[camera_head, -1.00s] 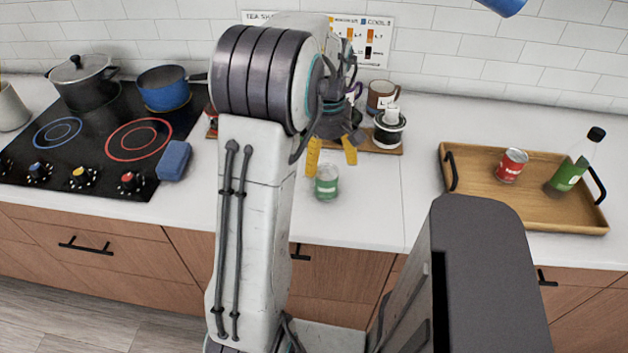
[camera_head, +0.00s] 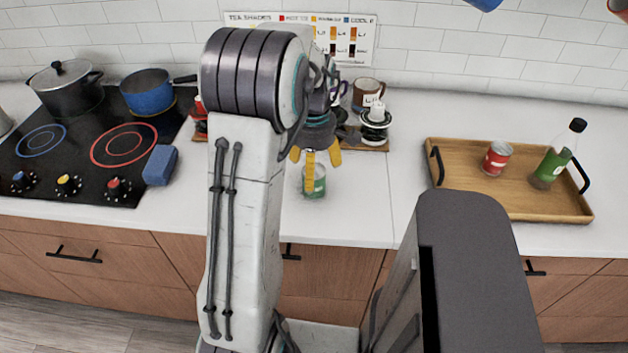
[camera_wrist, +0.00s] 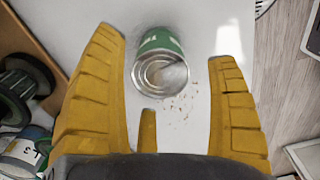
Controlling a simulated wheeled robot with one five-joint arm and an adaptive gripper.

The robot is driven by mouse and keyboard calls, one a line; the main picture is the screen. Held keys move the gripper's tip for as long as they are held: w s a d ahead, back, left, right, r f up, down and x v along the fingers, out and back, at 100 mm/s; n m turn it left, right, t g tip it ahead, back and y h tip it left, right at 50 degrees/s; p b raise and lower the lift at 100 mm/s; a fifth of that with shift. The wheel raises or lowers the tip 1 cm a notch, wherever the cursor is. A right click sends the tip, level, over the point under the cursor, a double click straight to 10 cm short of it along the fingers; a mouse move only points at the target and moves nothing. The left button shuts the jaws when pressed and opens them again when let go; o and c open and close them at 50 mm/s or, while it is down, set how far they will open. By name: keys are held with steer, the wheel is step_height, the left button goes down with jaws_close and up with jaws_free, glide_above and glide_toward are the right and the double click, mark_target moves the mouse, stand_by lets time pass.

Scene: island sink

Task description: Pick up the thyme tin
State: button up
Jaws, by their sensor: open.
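The thyme tin, a small green can with a pale band and silvery end (camera_head: 315,188), stands on the white counter near its front edge. In the wrist view the tin (camera_wrist: 161,62) shows its metal end and part of its green side with cut-off lettering. My gripper (camera_head: 313,162) is open, its yellow fingers pointing down just above and behind the tin. One finger hides part of the tin in the head view. In the wrist view the gripper's fingers (camera_wrist: 165,50) spread to either side of the tin, apart from it, with a third, shorter finger below.
A wooden board (camera_head: 372,146) with a mug (camera_head: 367,93) and a black-and-white jar (camera_head: 375,128) lies behind my gripper. A blue sponge (camera_head: 160,165) and stove (camera_head: 90,145) are left. A tray (camera_head: 470,200) holds a red can (camera_head: 496,158) and green bottle (camera_head: 556,158).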

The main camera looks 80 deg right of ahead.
steer(key=shift+f, duration=2.25)
steer(key=shift+c, duration=0.3)
steer(key=c, duration=1.2)
steer(key=shift+r, duration=0.1)
steer(key=shift+c, duration=0.2)
